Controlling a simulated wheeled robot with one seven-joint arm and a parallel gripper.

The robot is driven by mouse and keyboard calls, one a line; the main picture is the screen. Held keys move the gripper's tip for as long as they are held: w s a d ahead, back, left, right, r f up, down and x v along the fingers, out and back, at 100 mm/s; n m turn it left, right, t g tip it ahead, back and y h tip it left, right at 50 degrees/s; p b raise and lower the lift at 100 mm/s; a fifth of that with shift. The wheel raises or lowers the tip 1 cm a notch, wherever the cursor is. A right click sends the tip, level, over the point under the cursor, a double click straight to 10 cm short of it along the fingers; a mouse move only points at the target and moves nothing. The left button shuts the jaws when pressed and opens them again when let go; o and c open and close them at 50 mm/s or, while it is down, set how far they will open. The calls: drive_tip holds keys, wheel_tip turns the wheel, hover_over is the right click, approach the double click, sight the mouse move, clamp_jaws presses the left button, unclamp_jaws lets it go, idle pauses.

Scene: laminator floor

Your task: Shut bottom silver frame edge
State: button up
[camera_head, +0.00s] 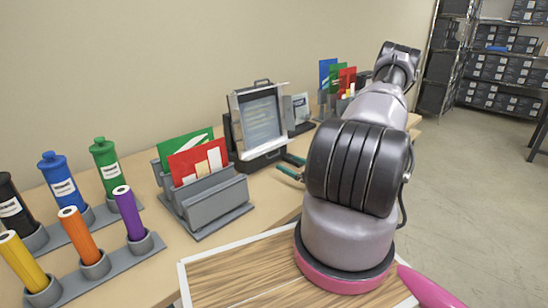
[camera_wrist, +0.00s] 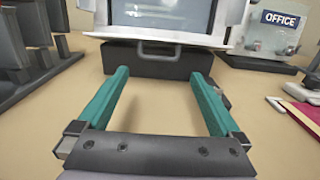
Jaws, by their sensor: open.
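A silver-framed display (camera_head: 260,118) stands on a black base on the bench, facing me. Its bottom silver frame edge (camera_wrist: 157,39) shows at the top of the wrist view, tilted out above the black base (camera_wrist: 158,59) with a grey handle. My gripper (camera_head: 291,167) is at the lower right of the display in the head view. In the wrist view, its two green fingers (camera_wrist: 160,82) are spread wide, with nothing between them, pointing at the black base below the edge. Most of my gripper is hidden behind my arm in the head view.
A grey holder (camera_head: 206,197) with red and green cards stands left of the display. Several coloured bottles and tubes stand in grey racks (camera_head: 105,265) farther left. An OFFICE sign (camera_wrist: 280,30) stands to the right. The bench (camera_wrist: 160,105) under my fingers is clear.

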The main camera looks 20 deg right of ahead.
sight(274, 156)
drive_tip(key=x, duration=0.8)
drive_tip(key=shift+w+a, duration=0.2)
drive_tip(key=shift+w, duration=0.15)
drive_tip(key=c, duration=1.1)
drive_tip(key=shift+o, duration=0.2)
